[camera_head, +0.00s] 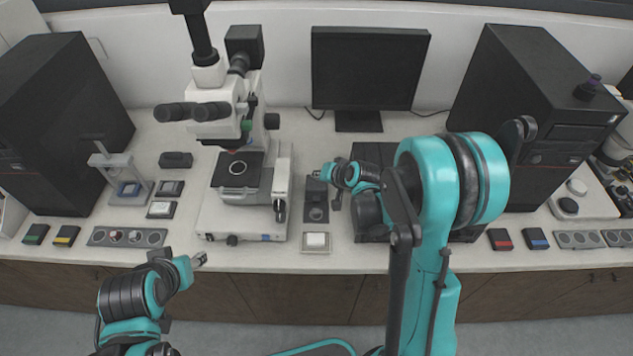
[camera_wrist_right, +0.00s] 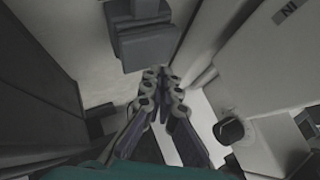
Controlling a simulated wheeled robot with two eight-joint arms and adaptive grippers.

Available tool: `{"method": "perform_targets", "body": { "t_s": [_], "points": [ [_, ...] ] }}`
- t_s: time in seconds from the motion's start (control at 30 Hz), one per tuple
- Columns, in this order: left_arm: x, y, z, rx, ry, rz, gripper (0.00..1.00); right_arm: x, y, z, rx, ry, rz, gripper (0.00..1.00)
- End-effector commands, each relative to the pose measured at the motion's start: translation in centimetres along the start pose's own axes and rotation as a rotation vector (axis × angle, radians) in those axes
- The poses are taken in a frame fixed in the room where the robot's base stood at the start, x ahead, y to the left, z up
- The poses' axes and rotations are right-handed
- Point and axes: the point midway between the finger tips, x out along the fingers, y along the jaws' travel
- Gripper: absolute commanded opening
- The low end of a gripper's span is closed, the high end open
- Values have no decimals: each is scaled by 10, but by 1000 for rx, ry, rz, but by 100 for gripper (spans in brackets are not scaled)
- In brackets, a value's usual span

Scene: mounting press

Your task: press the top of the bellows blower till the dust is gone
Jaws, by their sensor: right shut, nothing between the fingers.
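A small dark grey device (camera_head: 316,212), which I take to be the bellows blower, stands on the bench just right of the microscope. A dark block in the right wrist view (camera_wrist_right: 145,38) looks like the same device. My right gripper (camera_head: 324,177) is at its far side in the head view. In the right wrist view its fingers (camera_wrist_right: 160,82) are shut and empty, with their tips apart from the block. A small square holder with a pale top (camera_head: 316,241) lies in front of the device; dust is too fine to make out. My left gripper (camera_head: 199,259) hangs off the front edge, its fingers unclear.
The white microscope (camera_head: 215,210) stands close on the left. A dark flat panel (camera_head: 375,155) lies to the right, partly behind my right arm. A monitor (camera_head: 368,70) stands behind. Small coloured boxes (camera_head: 66,236) and dark trays sit at the left.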

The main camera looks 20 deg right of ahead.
Motion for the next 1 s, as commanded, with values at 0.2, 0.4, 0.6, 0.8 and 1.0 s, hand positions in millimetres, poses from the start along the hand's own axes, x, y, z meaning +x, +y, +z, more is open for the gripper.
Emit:
{"method": "perform_targets", "body": {
  "t_s": [0.2, 0.4, 0.6, 0.8, 1.0],
  "points": [
    [8, 0, 5, 0, 0, 0, 45, 5, 4, 4, 0, 0, 0, 0],
    [8, 0, 6, 0, 0, 0, 45, 6, 4, 4, 0, 0, 0, 0],
    [8, 0, 6, 0, 0, 0, 45, 6, 4, 4, 0, 0, 0, 0],
    [10, 0, 7, 0, 0, 0, 45, 7, 5, 5, 0, 0, 0, 0],
    [12, 0, 8, 0, 0, 0, 45, 9, 6, 6, 0, 0, 0, 0]
  ]
}}
